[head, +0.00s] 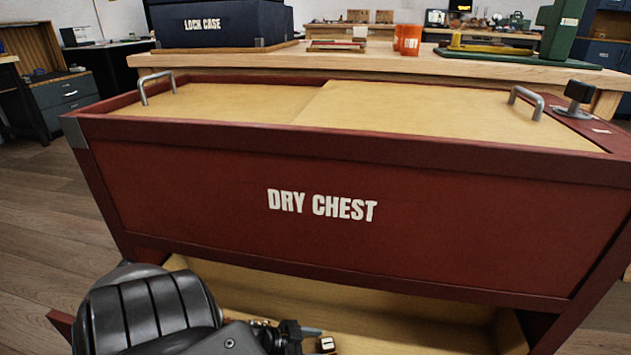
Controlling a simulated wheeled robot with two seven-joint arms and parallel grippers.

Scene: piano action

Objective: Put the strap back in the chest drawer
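The red dry chest (420,190) fills the middle of the head view, with its name in white letters on the front. Its drawer (400,318) is open below the front panel, and I see part of a pale wooden inside. My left arm reaches in from the lower left in front of the drawer. Dark parts that look like my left gripper (292,336) are at the bottom edge, over the drawer opening. The fingertips and anything they hold are cut off or too small to tell. I cannot make out the strap. My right gripper is not in view.
The chest top has pale sliding panels (430,112), a metal handle (157,85) at the left, another (527,101) at the right, and a black knob (578,92). Floor is clear at left.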

